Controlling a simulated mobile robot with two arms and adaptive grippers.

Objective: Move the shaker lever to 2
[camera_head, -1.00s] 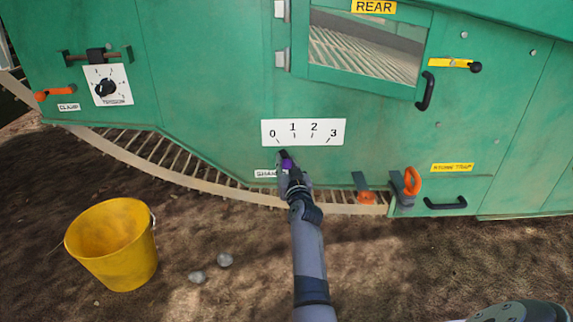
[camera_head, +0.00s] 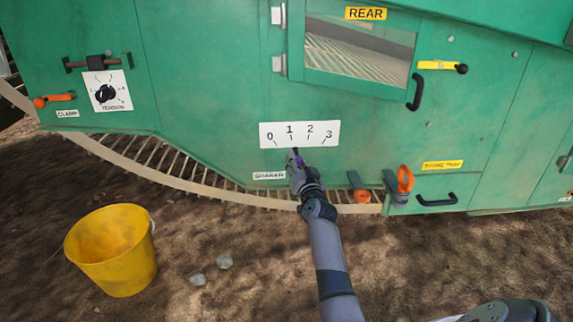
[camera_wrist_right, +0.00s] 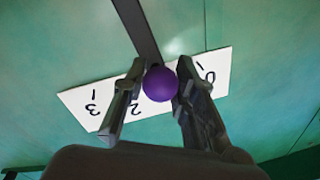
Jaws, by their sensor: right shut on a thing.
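The shaker lever has a purple knob (camera_head: 299,160) and shows below the white number plate (camera_head: 330,134) marked 0, 1, 2, 3. Its dark tip stands just under the 1 mark. My right gripper (camera_head: 297,163) is shut on the knob. In the right wrist view, the two fingers sit on either side of the purple knob (camera_wrist_right: 160,84), and the dark lever bar (camera_wrist_right: 137,28) runs up from it. The plate (camera_wrist_right: 215,72) appears upside down there, with its 1 hidden behind the fingers. My left gripper is not in view.
A yellow bucket (camera_head: 112,250) stands on the soil at left, near round pale objects (camera_head: 224,262). Orange-handled parts (camera_head: 404,180) and a black handle (camera_head: 437,200) are right of my gripper. The slatted conveyor (camera_head: 200,184) runs along the lower edge of the green machine.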

